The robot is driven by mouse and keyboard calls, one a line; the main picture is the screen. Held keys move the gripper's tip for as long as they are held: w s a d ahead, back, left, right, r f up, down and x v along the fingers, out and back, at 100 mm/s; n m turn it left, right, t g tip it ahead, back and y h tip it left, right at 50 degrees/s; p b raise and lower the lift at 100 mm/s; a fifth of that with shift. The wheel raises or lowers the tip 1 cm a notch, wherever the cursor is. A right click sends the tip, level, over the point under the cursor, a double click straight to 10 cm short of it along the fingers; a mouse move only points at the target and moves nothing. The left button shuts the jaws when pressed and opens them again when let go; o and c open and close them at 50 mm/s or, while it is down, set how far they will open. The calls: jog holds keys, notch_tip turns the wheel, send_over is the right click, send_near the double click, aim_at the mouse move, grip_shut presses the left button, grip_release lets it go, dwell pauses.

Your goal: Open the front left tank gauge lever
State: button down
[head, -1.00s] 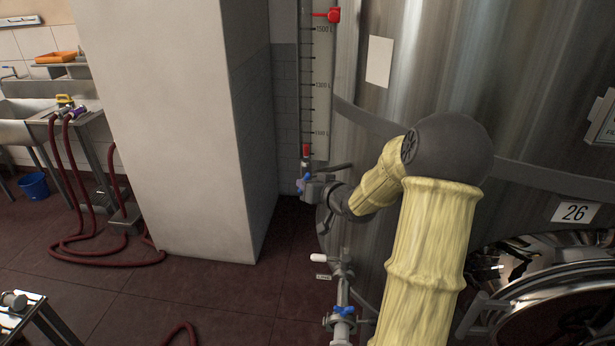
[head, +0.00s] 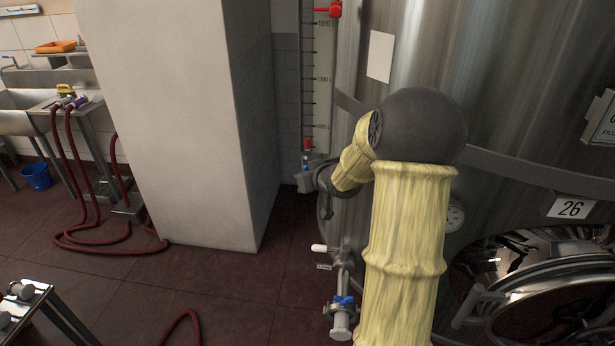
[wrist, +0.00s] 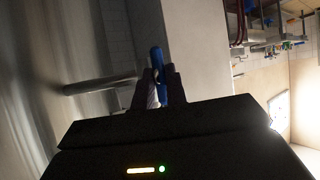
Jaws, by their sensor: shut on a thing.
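The tank gauge (head: 320,85) is an upright scale on the left side of the steel tank (head: 445,55). How far the lever is turned is hard to tell.
A lower valve with a blue handle (head: 343,300) stands in front of the tank, close to my arm. A white pillar (head: 185,130) rises to the left. Red hoses (head: 110,243) lie on the floor. A round hatch (head: 560,300) is at lower right.

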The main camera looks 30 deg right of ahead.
jog(key=c, duration=1.7)
grip_release()
jog(key=p+v, duration=0.4)
jog(key=v, duration=1.3)
jog(key=shift+s, duration=0.15)
jog(key=s+a+f+g, duration=0.3)
jog(key=a, duration=0.3)
jog(key=s+a+f+g, duration=0.3)
jog(key=s+a, duration=0.1)
jog(key=a, duration=0.1)
jog(key=s+a+f+g, duration=0.3)
jog(key=s+a+f, duration=0.1)
jog(key=a, duration=0.2)
jog(key=shift+a+f, duration=0.15)
jog(key=shift+a, duration=0.2)
